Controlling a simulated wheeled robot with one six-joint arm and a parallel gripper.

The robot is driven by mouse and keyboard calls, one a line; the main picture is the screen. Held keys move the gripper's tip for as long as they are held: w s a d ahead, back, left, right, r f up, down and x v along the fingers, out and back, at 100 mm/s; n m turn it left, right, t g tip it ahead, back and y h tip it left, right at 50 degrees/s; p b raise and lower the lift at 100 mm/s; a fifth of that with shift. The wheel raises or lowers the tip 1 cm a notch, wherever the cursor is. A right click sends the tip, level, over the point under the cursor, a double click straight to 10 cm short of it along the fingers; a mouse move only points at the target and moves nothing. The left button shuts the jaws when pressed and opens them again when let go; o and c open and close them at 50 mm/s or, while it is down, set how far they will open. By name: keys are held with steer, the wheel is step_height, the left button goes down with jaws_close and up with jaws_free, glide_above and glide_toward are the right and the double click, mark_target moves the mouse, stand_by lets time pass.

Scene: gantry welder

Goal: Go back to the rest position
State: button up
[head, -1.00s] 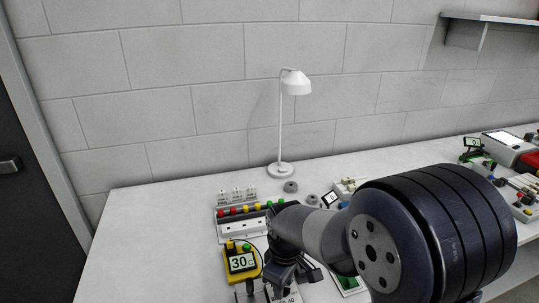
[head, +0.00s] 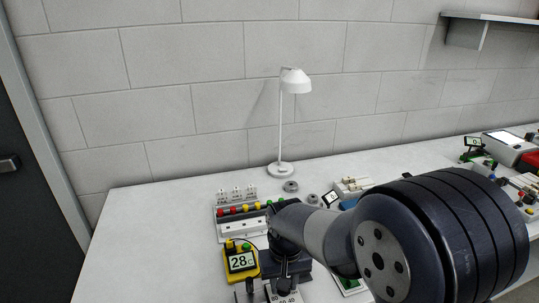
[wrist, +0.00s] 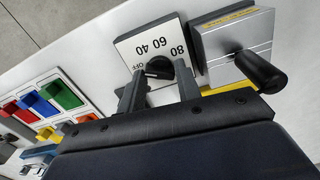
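My gripper (wrist: 160,84) is open, with its two fingers apart on either side of a black knob (wrist: 156,67) in the wrist view. I cannot tell whether the fingers touch the knob. The knob sits on a white dial plate (wrist: 140,46) marked OFF, 40, 60 and 80. In the head view my gripper (head: 286,268) is low in the middle, over the same plate (head: 284,295), and my arm reaches in from the right.
A yellow-framed display (head: 242,262) reads 28 C. A block with coloured knobs (head: 240,211) and a white lamp (head: 281,130) stand behind. In the wrist view a silver box (wrist: 238,45) with a black handle (wrist: 262,70) is close right. Coloured switches (wrist: 45,102) lie left.

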steer(key=m, duration=0.4)
steer(key=shift+m+b, duration=0.4)
steer(key=m+b, duration=0.1)
steer(key=m, duration=0.3)
steer(key=shift+m, duration=0.3)
